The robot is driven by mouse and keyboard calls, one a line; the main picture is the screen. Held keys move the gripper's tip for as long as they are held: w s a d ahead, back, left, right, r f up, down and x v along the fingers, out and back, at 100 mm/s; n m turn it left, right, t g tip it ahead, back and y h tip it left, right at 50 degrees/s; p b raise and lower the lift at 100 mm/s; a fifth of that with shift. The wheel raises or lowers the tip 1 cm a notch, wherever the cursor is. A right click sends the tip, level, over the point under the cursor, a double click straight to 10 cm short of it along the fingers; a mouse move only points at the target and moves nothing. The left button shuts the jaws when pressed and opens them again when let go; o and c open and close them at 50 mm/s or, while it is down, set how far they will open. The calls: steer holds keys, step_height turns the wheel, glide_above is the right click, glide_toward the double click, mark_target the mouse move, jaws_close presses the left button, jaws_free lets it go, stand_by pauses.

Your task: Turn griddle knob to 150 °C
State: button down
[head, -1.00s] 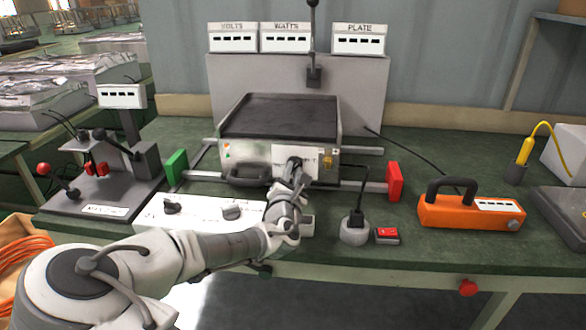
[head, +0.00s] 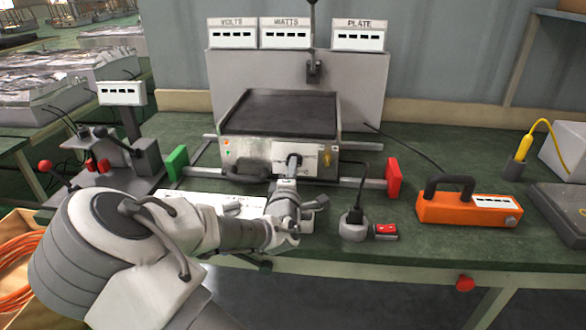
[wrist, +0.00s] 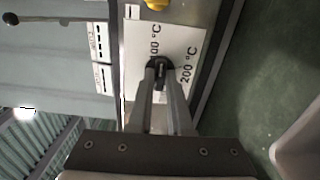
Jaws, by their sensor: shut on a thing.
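The griddle (head: 280,115) stands on the bench with its dark plate up. On its front is a pale dial plate (head: 283,150) with a dark knob (head: 293,160). My gripper (head: 289,172) reaches the knob from the front. In the wrist view, the two fingers (wrist: 161,80) are shut on the knob (wrist: 158,63). The dial plate (wrist: 142,45) shows sideways there, with a partly covered mark ending in "00 °C" and a "200 °C" mark. The knob's pointer and the marks between are hidden or too small to read.
A griddle handle (head: 246,172) and a yellow part (head: 327,158) flank the dial. A black plug in a socket (head: 353,225) and a red switch (head: 385,230) are at right. An orange handled device (head: 468,210) stands farther right. A white control box (head: 185,201) is partly behind my arm.

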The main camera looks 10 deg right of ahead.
steer(key=m+b, duration=0.1)
steer(key=m, duration=0.5)
stand_by(0.5)
steer(key=c, duration=0.8)
jaws_free()
steer(key=shift+c, duration=0.2)
steer(key=p+v, duration=1.2)
steer(key=v, duration=0.5)
steer(key=shift+s, duration=0.2)
